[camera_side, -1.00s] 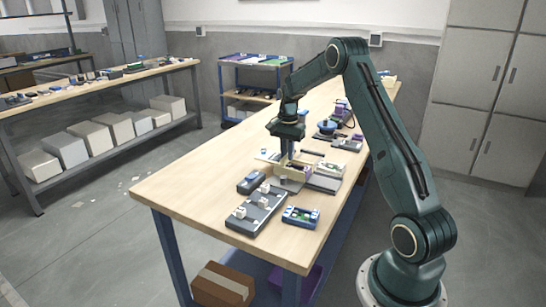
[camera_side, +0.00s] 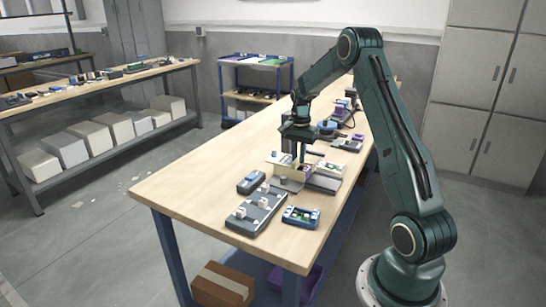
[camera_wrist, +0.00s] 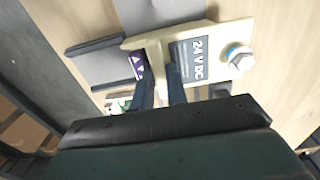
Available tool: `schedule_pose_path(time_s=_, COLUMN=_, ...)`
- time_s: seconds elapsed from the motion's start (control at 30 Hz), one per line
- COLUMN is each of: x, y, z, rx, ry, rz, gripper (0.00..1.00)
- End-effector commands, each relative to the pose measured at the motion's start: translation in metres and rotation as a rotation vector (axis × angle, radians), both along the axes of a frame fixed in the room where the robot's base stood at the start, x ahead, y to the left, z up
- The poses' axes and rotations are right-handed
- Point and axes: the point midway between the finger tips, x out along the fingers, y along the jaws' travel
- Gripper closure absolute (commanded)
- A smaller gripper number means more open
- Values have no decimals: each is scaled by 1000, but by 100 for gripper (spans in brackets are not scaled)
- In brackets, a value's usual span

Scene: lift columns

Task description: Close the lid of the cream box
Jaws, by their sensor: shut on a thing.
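The cream box (camera_side: 291,173) sits mid-table in the side view, with its cream lid (camera_side: 279,157) raised and tilted on the left side. My gripper (camera_side: 297,158) is above the box, its dark fingers pointing down at the lid. In the wrist view, my gripper (camera_wrist: 160,84) has its fingers on either side of a narrow cream part, which looks like the lid. Beside them is a dark label reading "24 V DC" (camera_wrist: 188,58) on a cream surface. The fingers hide part of the lid and box; the exact lid angle is unclear.
A small dark case (camera_side: 251,182), a long grey tray (camera_side: 256,211) and a blue device (camera_side: 301,217) lie nearer the front. More devices (camera_side: 345,144) stand behind. The table's left side (camera_side: 200,180) is clear.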

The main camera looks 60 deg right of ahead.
Motion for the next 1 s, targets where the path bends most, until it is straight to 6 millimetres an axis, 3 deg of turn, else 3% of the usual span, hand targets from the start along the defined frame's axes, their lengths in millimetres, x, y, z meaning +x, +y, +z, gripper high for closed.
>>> schedule_pose_path(time_s=0.9, x=-33, y=-1, z=1, rx=-2, ry=-2, rz=-1, gripper=100)
schedule_pose_path(time_s=0.93, x=-33, y=-1, z=1, rx=-2, ry=-2, rz=-1, gripper=84)
schedule_pose_path(time_s=1.0, x=-33, y=-1, z=1, rx=-2, ry=-2, rz=-1, gripper=70)
